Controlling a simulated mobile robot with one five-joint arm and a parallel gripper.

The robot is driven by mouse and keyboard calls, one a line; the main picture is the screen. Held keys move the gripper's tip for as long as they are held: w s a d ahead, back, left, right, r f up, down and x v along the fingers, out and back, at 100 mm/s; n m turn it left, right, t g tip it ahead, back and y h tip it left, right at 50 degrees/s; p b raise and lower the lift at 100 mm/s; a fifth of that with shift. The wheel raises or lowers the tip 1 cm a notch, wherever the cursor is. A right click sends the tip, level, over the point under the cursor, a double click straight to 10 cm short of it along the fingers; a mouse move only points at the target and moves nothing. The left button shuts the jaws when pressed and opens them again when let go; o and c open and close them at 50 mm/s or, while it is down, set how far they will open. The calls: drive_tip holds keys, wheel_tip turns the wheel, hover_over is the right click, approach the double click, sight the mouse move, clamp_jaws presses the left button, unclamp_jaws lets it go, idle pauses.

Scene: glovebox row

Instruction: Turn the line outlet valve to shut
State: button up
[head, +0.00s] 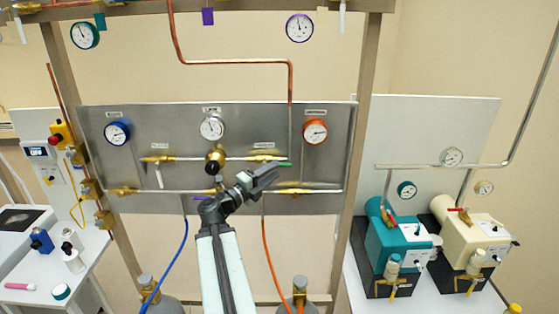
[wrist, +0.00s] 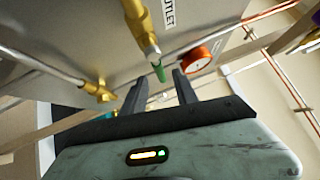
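The line outlet valve (head: 262,158) is a brass body on the upper pipe of the grey panel, below a small label. Its green-tipped lever (head: 284,164) points right, roughly along the pipe. In the wrist view the brass valve body (wrist: 137,25) sits beside a label reading "OUTLET", and the green lever tip (wrist: 159,73) shows just beyond my fingertips, roughly between them. My gripper (head: 272,172) is in front of the panel just below the lever. In the wrist view my gripper (wrist: 158,82) has its fingers apart with nothing between them. Contact with the lever cannot be told.
A similar valve with a white lever (head: 159,178) sits left on the same pipe, with a brass regulator (head: 215,160) between. An orange-rimmed gauge (head: 315,131) is to the upper right. A lower pipe (head: 325,190) runs behind my gripper. Teal (head: 390,240) and cream pumps stand right.

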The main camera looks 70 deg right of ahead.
sight(285, 164)
drive_tip(key=p+x, duration=0.1)
drive_tip(key=x, duration=0.7)
drive_tip(key=shift+a, duration=0.1)
clamp_jaws()
idle(1.2)
